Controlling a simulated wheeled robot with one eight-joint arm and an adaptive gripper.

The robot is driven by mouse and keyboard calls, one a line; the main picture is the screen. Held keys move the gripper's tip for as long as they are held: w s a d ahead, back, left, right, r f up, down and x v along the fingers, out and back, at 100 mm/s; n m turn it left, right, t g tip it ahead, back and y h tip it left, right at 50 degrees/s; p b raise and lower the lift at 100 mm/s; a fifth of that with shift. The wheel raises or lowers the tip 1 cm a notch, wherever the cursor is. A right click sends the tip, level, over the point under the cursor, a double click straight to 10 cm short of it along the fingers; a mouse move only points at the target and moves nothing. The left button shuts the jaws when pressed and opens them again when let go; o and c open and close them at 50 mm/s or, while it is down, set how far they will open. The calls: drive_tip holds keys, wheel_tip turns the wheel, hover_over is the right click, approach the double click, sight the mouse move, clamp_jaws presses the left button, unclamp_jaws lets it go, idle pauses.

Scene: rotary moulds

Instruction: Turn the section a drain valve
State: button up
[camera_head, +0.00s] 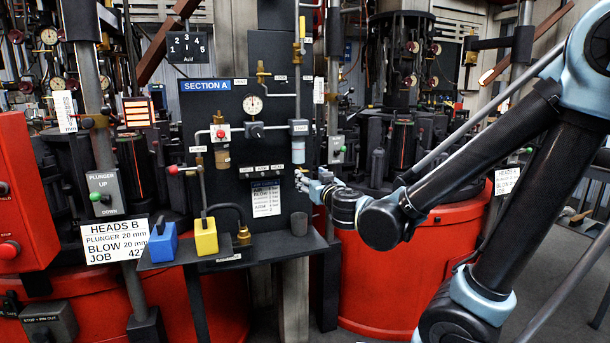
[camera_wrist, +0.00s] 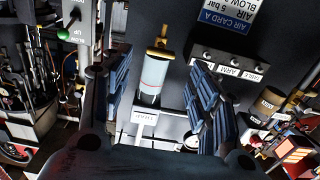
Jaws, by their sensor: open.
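The section A panel (camera_head: 212,86) is dark, with a round gauge and small labels. At its right hangs a clear bowl (camera_head: 299,150); my gripper (camera_head: 312,184) is just below it in the head view. In the wrist view, which is upside down, the bowl (camera_wrist: 153,75) shows between my fingers with a brass fitting (camera_wrist: 158,42) at its end, seemingly the drain valve. My gripper (camera_wrist: 158,92) is open and empty, one finger on each side of the bowl in the picture. I cannot tell any contact. The fitting is hard to make out in the head view.
A shelf (camera_head: 285,248) below the panel holds a blue block (camera_head: 163,241) and a yellow block (camera_head: 206,237). A row of three labelled switches (camera_wrist: 229,66) and an air card (camera_wrist: 227,14) are beside the bowl. Red machine bodies (camera_head: 385,285) stand on both sides.

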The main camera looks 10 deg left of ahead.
sight(304, 172)
drive_tip(key=shift+x, duration=3.4)
drive_tip(key=c, duration=1.1)
